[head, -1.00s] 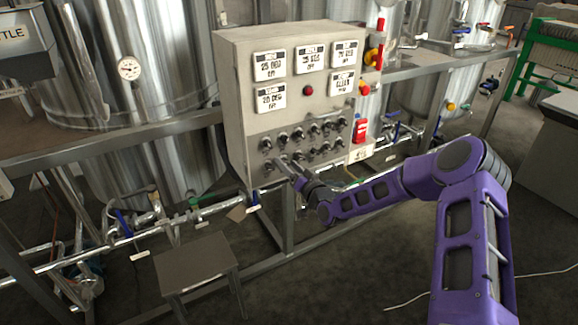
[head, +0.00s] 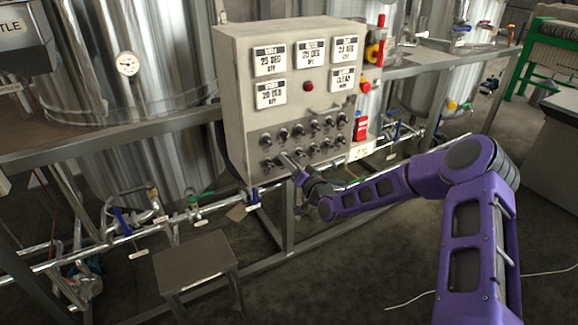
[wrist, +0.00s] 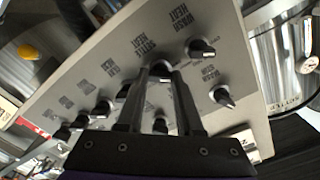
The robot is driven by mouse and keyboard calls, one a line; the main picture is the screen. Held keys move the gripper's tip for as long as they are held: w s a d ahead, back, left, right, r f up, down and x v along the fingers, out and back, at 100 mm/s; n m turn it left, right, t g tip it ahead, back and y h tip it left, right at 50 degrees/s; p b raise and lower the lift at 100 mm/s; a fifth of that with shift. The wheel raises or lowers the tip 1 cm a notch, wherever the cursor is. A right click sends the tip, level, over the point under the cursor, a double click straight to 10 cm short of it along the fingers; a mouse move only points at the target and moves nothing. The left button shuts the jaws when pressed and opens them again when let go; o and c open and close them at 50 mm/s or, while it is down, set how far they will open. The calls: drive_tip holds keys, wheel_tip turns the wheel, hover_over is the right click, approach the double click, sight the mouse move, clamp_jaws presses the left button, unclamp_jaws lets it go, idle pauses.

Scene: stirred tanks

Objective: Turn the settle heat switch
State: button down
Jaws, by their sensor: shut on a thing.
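The grey control box (head: 240,95) carries two rows of dark knobs on its lower front. My gripper (head: 284,158) reaches in from the right to the left part of the lower row. In the wrist view, upside down, the settle heat switch (wrist: 160,71) is a dark knob with a light top, beside a label that seems to read SETTLE HEAT. My gripper (wrist: 162,76) has its two fingers closed on either side of this knob. The fingers hide part of the knob, so its exact angle is hard to tell.
Another knob (wrist: 201,49) sits close beside the fingers, and more knobs line the panel. Display plates and a red lamp (head: 308,86) are above. A metal stool (head: 195,262) stands in front at left, with pipes behind it. A frame rail runs under the box.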

drive_tip(key=shift+m+b, duration=1.85)
drive_tip(key=shift+m, duration=1.15)
drive_tip(key=c, duration=0.6)
unclamp_jaws()
drive_tip(key=shift+o, duration=0.2)
drive_tip(key=p+v, duration=0.1)
drive_tip(key=v, duration=1.6)
drive_tip(key=shift+d, duration=0.2)
drive_tip(key=shift+s+f, duration=0.1)
